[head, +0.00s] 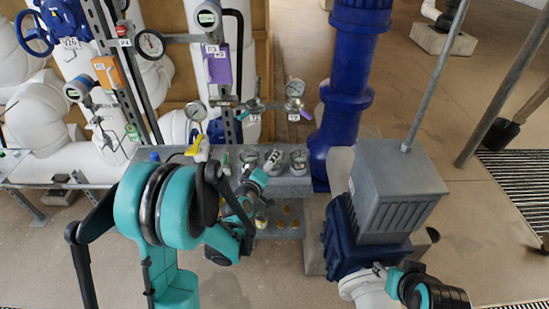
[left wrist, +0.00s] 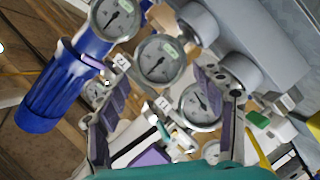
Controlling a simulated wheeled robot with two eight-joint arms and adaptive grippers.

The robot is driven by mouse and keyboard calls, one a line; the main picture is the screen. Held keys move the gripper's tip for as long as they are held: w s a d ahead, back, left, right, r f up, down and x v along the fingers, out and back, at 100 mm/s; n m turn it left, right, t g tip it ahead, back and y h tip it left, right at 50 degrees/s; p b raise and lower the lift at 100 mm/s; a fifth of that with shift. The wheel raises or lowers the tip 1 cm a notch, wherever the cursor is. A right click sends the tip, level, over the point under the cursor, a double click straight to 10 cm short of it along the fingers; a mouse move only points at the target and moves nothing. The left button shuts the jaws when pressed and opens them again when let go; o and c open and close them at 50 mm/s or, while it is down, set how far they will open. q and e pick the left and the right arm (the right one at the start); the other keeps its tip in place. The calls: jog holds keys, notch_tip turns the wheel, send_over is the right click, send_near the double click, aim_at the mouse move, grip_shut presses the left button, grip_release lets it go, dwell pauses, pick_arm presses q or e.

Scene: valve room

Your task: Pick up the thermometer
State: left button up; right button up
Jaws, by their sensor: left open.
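I cannot tell for sure which instrument is the thermometer. In the left wrist view, round white dials show beyond my left gripper (left wrist: 160,85): an upper dial (left wrist: 115,18), a middle dial (left wrist: 160,58) and a right dial (left wrist: 200,105). The gripper's purple-padded fingers are apart, with no object clearly held between them. In the head view, the left gripper (head: 252,183) is over the front of the bench, partly hidden by its arm. My right arm's end (head: 393,282) shows at the bottom right; its fingers are not clear.
A blue pipe (head: 347,80) and a grey box (head: 398,195) stand to the right. Gauges and white pipes crowd the back left.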

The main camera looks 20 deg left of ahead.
pick_arm(q)
jog(key=b+x, duration=0.2)
jog(key=x, duration=0.5)
jog(key=shift+w+a+f, duration=0.1)
jog(key=shift+w+f, duration=0.05)
jog(key=shift+w, duration=0.1)
jog(key=shift+s, duration=0.1)
jog(key=c, duration=0.8)
notch_tip(320, 180, up, 9)
jog(key=p, duration=0.3)
jog(key=shift+p, duration=0.35)
jog(key=shift+r, duration=0.6)
jog(key=shift+o, duration=0.7)
